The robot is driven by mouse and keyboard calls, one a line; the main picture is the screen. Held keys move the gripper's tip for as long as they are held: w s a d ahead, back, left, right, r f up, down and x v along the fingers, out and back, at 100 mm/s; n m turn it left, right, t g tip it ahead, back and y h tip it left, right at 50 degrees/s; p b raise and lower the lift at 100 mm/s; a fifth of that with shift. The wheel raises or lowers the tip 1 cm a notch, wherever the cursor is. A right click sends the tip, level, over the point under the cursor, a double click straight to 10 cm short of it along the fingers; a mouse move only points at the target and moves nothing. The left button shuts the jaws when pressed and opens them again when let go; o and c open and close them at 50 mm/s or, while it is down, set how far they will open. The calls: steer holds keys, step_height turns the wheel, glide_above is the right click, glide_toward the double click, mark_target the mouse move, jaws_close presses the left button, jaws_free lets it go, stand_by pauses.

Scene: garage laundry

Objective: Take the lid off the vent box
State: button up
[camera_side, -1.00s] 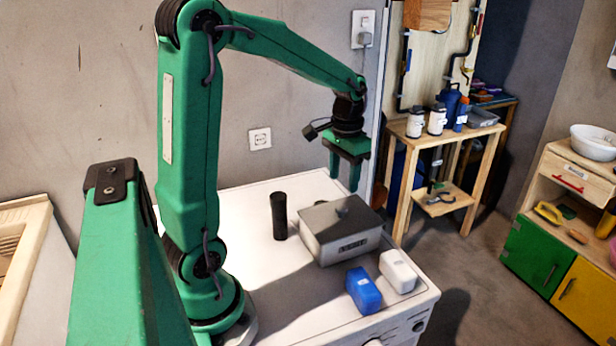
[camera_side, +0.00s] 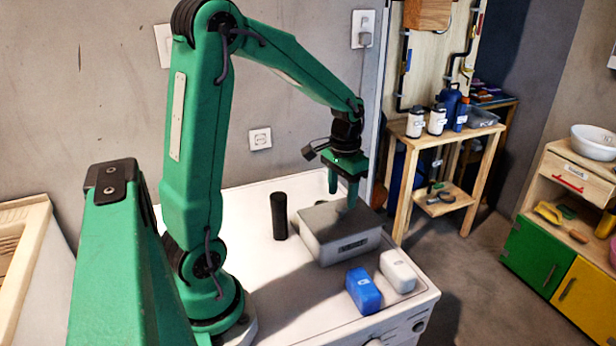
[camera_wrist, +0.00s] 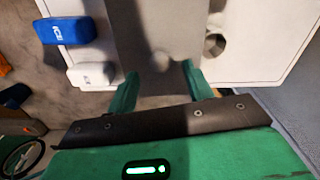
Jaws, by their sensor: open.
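The vent box (camera_side: 350,247) is a grey box with a label on its front, standing on the white worktop. Its flat grey lid (camera_side: 318,217) is on top. In the wrist view the lid (camera_wrist: 140,25) carries a small round knob (camera_wrist: 160,61); in the side view my finger hides the knob. My gripper (camera_side: 343,194) is open and points down just above the lid. In the wrist view my fingertips (camera_wrist: 160,73) stand apart to either side of the knob, a little nearer the camera. I cannot tell whether they touch the lid.
A black cylinder (camera_side: 279,216) stands upright close to the left of the box. A blue block (camera_side: 363,290) and a white block (camera_side: 397,270) lie in front, near the edge of the worktop (camera_side: 290,290). The worktop's front left is clear.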

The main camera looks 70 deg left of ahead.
mark_target(341, 207)
steer(key=shift+s+f, duration=0.1)
steer(key=shift+f, duration=1.65)
jaws_close()
